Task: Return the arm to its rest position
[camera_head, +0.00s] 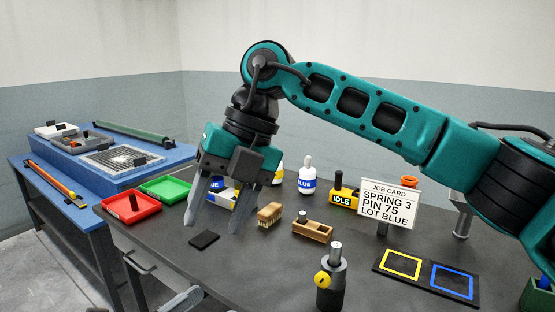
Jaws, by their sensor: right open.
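My right arm (375,108) comes in from the right and reaches across the upper middle of the head view, bending down at its wrist. My right gripper (213,226) hangs over the left part of the dark table (270,262), fingers pointing down and spread apart. I cannot tell the exact height of the fingertips above the table. My left gripper is not seen.
Left of the gripper are a red tray (131,221) and a green tray (165,190). A small black pad (204,240), a brush (270,214), a wooden block (312,231), a blue-labelled bottle (307,182) and a job card (388,205) stand near.

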